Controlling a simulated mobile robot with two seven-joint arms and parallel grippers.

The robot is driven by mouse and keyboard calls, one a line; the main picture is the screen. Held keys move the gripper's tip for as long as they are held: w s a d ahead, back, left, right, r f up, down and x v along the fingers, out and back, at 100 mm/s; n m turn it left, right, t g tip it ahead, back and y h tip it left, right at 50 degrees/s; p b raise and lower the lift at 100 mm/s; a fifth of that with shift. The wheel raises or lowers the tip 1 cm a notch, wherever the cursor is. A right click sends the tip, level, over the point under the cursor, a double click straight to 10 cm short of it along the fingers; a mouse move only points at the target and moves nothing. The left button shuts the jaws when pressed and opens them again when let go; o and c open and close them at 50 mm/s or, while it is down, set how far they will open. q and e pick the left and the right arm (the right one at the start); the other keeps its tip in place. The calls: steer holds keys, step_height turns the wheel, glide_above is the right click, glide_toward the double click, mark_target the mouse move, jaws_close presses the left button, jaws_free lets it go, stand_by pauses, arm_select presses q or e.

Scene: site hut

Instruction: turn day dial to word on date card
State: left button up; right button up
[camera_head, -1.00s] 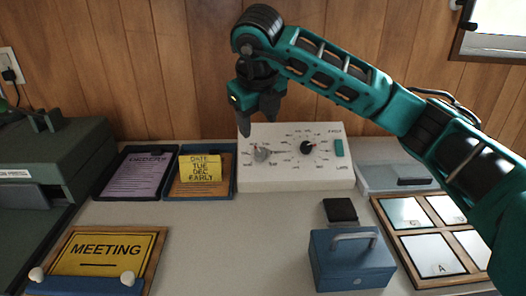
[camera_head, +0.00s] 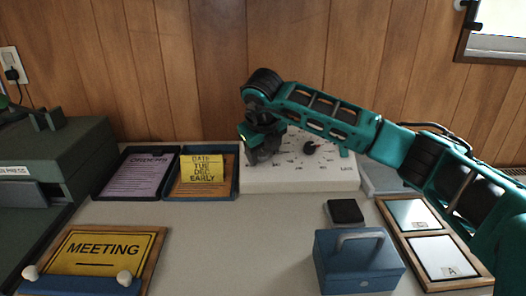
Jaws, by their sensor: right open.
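The yellow date card (camera_head: 202,169) stands in a blue tray and reads DATE, TUE, DEC, EARLY. The white dial box (camera_head: 300,181) stands at the back of the desk. A dark knob (camera_head: 310,147) with a red mark shows on its face, ringed by words too small to read. The left dial is hidden behind my right gripper (camera_head: 260,158). That gripper is open, with its fingers pointing down at the left part of the box face. I cannot tell whether they touch the dial. My left gripper is not in view.
A clipboard tray (camera_head: 136,172) lies left of the card. A yellow MEETING sign (camera_head: 104,250) is at front left. A blue cash box (camera_head: 358,264), a black pad (camera_head: 345,212) and framed panels (camera_head: 440,258) are at right. The middle of the desk is clear.

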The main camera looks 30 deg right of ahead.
steer(key=c, duration=1.1)
steer(key=shift+o, duration=0.2)
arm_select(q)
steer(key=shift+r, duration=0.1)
arm_select(e)
steer(key=shift+r+n, duration=0.1)
steer(key=shift+n, duration=0.3)
steer(key=shift+n+p, duration=0.3)
steer(key=shift+p, duration=0.1)
steer(key=n+p, duration=0.1)
steer(key=n, duration=0.3)
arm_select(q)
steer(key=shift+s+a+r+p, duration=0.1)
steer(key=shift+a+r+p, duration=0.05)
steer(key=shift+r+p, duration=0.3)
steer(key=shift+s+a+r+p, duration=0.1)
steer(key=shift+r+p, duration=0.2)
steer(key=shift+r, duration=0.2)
arm_select(e)
steer(key=n, duration=0.4)
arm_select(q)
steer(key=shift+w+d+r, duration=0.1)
arm_select(e)
steer(key=shift+n, duration=0.3)
